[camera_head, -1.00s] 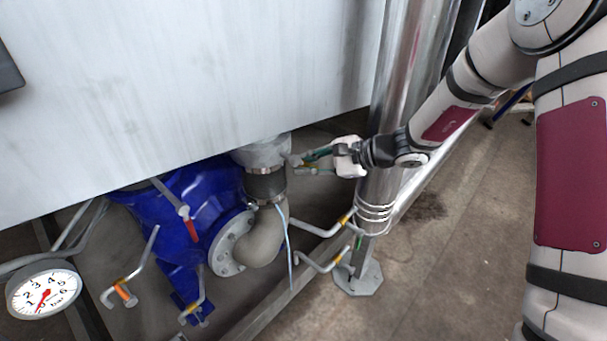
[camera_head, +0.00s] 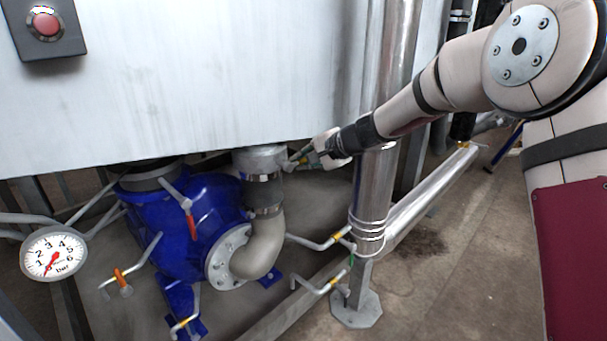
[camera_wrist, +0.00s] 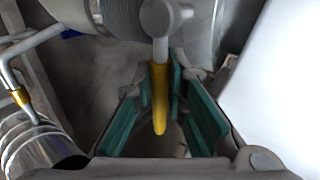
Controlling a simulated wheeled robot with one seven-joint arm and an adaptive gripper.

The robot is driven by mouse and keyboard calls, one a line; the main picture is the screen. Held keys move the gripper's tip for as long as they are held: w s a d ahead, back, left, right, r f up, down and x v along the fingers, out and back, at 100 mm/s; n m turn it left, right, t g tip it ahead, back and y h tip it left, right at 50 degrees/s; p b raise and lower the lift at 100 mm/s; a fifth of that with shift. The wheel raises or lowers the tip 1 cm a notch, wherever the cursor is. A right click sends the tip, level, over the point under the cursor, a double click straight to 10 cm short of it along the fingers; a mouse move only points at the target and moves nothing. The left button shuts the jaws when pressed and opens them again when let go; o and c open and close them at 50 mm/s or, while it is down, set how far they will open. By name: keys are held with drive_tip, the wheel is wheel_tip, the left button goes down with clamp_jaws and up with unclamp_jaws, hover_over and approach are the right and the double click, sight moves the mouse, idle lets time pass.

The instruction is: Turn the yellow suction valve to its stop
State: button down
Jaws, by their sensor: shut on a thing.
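The yellow suction valve handle (camera_wrist: 159,102) points down the wrist view from a grey valve stem (camera_wrist: 161,22). It lies between the green finger pads of my gripper (camera_wrist: 163,82), which is shut on it. In the head view my gripper (camera_head: 301,159) reaches in from the right, just beside the grey valve body (camera_head: 260,158) under the tank. There the fingers and shadow mostly hide the handle.
A vertical steel pipe (camera_head: 370,195) stands close beside my forearm. A blue pump (camera_head: 205,215) and grey elbow pipe (camera_head: 262,245) sit below. The tank wall (camera_head: 200,80) is just above. Other small valves and a pressure gauge (camera_head: 53,253) are at lower left.

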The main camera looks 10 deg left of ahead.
drive_tip(key=shift+r, duration=0.1)
idle(0.4)
drive_tip(key=c, duration=1.6)
unclamp_jaws()
drive_tip(key=v, duration=1.2)
drive_tip(key=shift+s+a, duration=0.1)
